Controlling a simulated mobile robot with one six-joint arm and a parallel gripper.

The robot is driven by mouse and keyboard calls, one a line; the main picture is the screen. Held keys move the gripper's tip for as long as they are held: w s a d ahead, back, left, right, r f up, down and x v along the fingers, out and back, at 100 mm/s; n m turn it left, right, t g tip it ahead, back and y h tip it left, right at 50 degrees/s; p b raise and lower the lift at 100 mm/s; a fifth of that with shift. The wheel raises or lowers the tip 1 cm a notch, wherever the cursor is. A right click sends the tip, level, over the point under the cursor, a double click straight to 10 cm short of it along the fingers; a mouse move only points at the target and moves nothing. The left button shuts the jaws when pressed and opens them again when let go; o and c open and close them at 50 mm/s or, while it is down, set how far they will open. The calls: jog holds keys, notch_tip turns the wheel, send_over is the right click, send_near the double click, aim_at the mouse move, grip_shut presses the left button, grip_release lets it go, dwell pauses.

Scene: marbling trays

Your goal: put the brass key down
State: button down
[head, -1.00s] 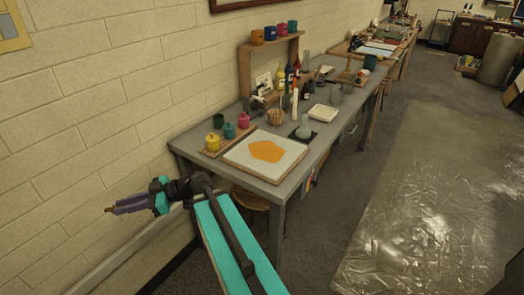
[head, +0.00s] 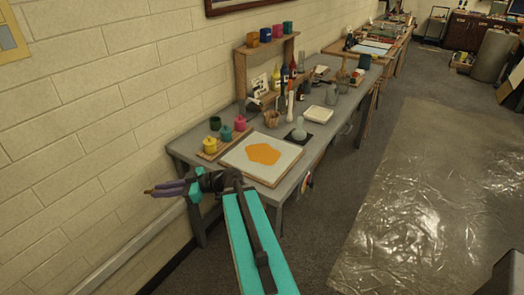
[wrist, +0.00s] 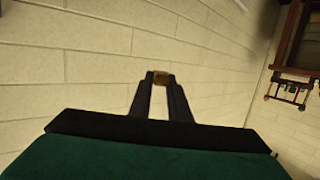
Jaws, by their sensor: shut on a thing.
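My gripper (head: 155,191) is at the left in the head view, held in the air in front of the pale block wall, left of the near table's corner. Its fingers point left, away from the table. In the wrist view my gripper (wrist: 160,80) is shut on a small brass-coloured piece (wrist: 161,77) at the fingertips, likely the brass key. Only a small part of it shows, so its full shape is hidden. A tiny brass tip also shows at the finger ends in the head view (head: 147,192).
A wooden shelf (head: 241,77) stands at the back. Plastic sheeting (head: 420,200) covers the floor at right.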

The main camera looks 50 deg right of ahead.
jog(key=s+d+m+t+h+p, duration=0.1)
jog(key=s+d+m+h+p, duration=0.1)
jog(key=s+d, duration=0.4)
jog(key=s+d+r+m+t+h+p, duration=0.1)
jog(key=s+d, duration=0.5)
jog(key=d, duration=0.8)
jog(key=s+d+m+t+h+p, duration=0.1)
jog(key=s+d+m+h+p, duration=0.2)
jog(key=d, duration=0.6)
jog(key=shift+s+d+r+m+h+p, duration=0.2)
jog(key=shift+s+h+p, duration=0.3)
jog(key=shift+s+p, duration=0.3)
jog(key=shift+s+d+r+m+h+p, duration=0.1)
jog(key=shift+s+d+h+p, duration=0.1)
jog(key=shift+s+h+p, duration=0.45)
jog(key=shift+s+d+f+p, duration=0.15)
jog(key=shift+s+d+p, duration=0.25)
jog(key=shift+s, duration=0.1)
jog(key=shift+w+f+b, duration=0.15)
jog(key=shift+b, duration=0.5)
jog(key=shift+d+b, duration=0.15)
jog(key=shift+b, duration=0.55)
